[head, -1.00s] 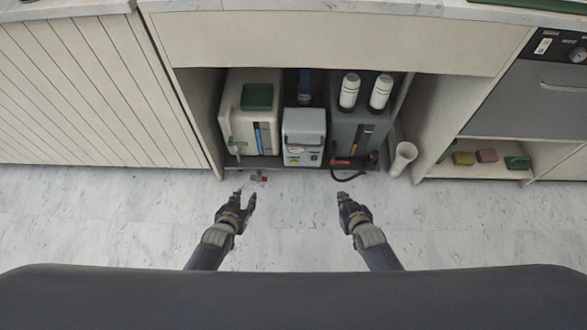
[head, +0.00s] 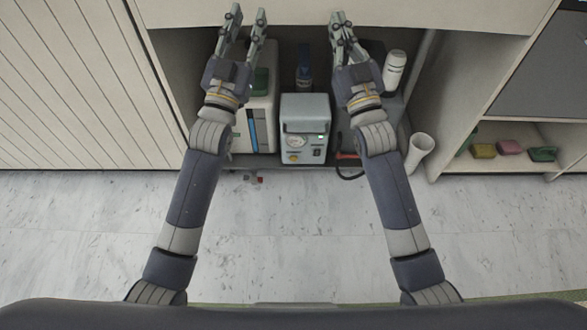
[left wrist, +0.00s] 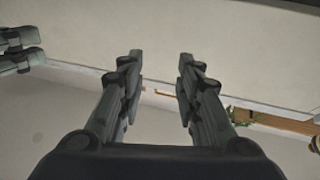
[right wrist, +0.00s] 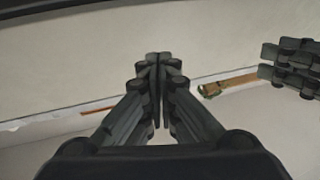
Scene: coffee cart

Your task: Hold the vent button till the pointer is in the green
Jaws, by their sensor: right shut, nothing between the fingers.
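A small grey-white machine (head: 305,130) stands in the open cabinet bay. Its front has a round gauge (head: 296,141), a small green light, a yellow button (head: 293,157) and a dark switch (head: 317,153). The gauge's pointer is too small to read. Which control is the vent button I cannot tell. My left gripper (head: 249,25) is open and empty, raised above and left of the machine in the head view. My right gripper (head: 341,22) is shut and empty, above and right of it. Both wrist views show the left fingers (left wrist: 160,75) apart and the right fingers (right wrist: 158,95) together, facing the cabinet's pale panel.
A cream container (head: 262,135) stands left of the machine and a dark grey one (head: 386,109) right, with a white bottle (head: 395,70) on top. A white tube (head: 419,152) and a shelf with sponges (head: 482,151) are further right. The cabinet's upper panel overhangs the bay.

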